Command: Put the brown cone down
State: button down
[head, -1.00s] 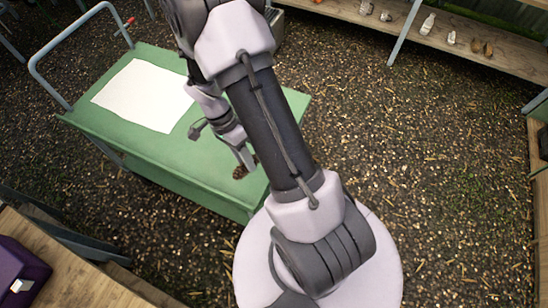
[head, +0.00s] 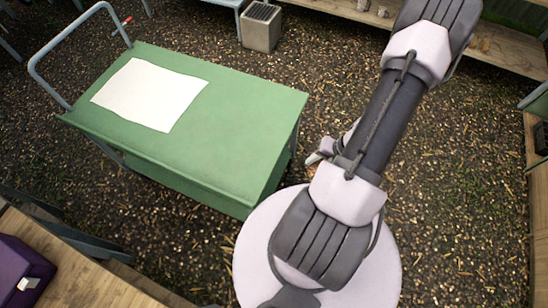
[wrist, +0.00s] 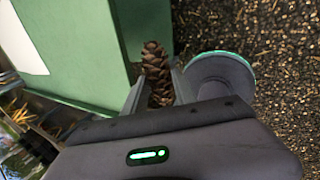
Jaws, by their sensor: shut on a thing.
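The brown cone (wrist: 156,66) is a scaly pine cone. In the wrist view it stands out between the two fingers of my gripper (wrist: 157,88), which is shut on it. The green trolley (head: 235,115) is left of my arm in the head view, and its green surface also shows in the wrist view (wrist: 85,40), left of the cone. In the head view my arm hides the cone and most of the gripper. I cannot tell how high the cone is held.
A white sheet (head: 150,94) lies on the trolley's left part; the rest of its top is bare. A grey bin (head: 262,27) stands behind it. A wooden shelf (head: 510,55) is at the upper right. A purple box (head: 20,270) sits on a wooden surface at lower left.

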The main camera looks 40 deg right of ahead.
jog(key=shift+s+d+f+m+h, duration=0.15)
jog(key=shift+s+m, duration=0.2)
jog(key=shift+m, duration=0.05)
jog(key=shift+s+d+f+m+h, duration=0.1)
jog(key=shift+s+d+m+h, duration=0.05)
jog(key=shift+s+m, duration=0.25)
jog(key=w+a+f+b, duration=0.1)
jog(key=w+a+b, duration=0.1)
jog(key=w, duration=0.3)
jog(key=w+a+f+b, duration=0.2)
jog(key=w, duration=0.3)
jog(key=w+a+f+b, duration=0.2)
jog(key=w, duration=0.3)
jog(key=shift+a+b, duration=0.25)
jog(key=shift+b, duration=0.05)
jog(key=shift+s+r, duration=0.1)
jog(key=shift+r, duration=0.1)
jog(key=shift+f, duration=0.2)
jog(key=c, duration=1)
grip_release()
